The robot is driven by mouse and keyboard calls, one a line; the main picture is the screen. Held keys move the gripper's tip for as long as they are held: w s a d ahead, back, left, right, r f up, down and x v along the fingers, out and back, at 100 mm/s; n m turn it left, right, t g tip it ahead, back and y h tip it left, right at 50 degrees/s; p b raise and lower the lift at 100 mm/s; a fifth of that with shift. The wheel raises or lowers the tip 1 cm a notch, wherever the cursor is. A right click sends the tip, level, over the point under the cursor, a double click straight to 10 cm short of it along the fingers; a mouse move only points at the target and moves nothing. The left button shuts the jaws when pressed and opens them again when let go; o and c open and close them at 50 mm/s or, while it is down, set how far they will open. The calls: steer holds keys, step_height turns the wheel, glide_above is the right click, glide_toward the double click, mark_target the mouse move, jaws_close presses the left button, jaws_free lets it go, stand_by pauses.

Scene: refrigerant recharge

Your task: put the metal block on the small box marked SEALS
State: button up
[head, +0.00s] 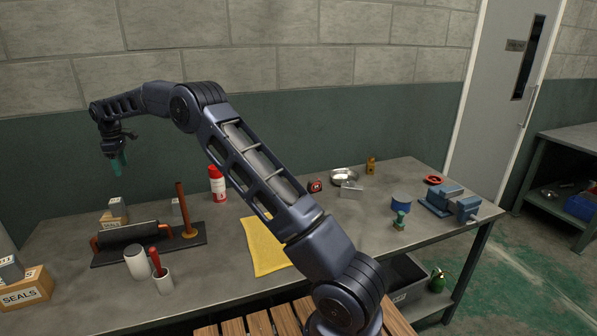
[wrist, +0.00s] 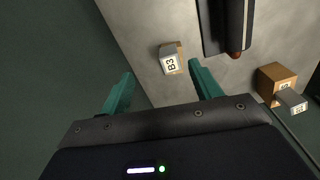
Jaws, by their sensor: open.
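My gripper (head: 119,163) is at the upper left, raised above the bench's back left part; its green fingers (wrist: 161,76) are open and empty. Below it, a grey metal block (head: 117,206) sits on a small brown box (head: 112,220), whose label is too small to read in the head view. In the wrist view the block (wrist: 171,66) carries the mark B3 and shows between the fingertips, well beyond them; it hides most of its box. A larger cardboard box (head: 25,293), clearly marked SEALS, stands at the left edge with another grey block (head: 10,270) on it.
A dark roller on a tray (head: 132,232) lies beside the small box, with an upright brown rod (head: 183,208). White cups (head: 138,262) stand in front. A red-and-white can (head: 217,185) and yellow cloth (head: 262,246) are further right. The bench front (head: 110,305) has clear room.

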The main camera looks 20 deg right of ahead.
steer(key=s+d+r+m+t, duration=0.1)
steer(key=s+d+r+m, duration=0.1)
steer(key=d+r, duration=0.6)
steer(key=s+d+r+m, duration=0.25)
steer(key=d+r, duration=0.35)
steer(key=d, duration=0.4)
steer(key=s+d+r+m+t, duration=0.1)
steer(key=s+d+r+m, duration=0.1)
steer(key=s+d+r, duration=0.5)
steer(key=s+d+m, duration=0.2)
steer(key=s+d, duration=0.4)
steer(key=d, duration=0.5)
steer(key=s+d+f+m+t, duration=0.1)
steer(key=s+d+f+m, duration=0.15)
steer(key=s+d, duration=0.8)
steer(key=s+d+f+m+t, duration=0.1)
steer(key=s+d+f+m, duration=0.15)
steer(key=s+d, duration=0.8)
steer(key=s+f+m, duration=0.3)
steer(key=s+f, duration=0.2)
steer(key=s, duration=0.7)
steer(key=shift+a, duration=0.4)
steer(key=shift+f, duration=0.1)
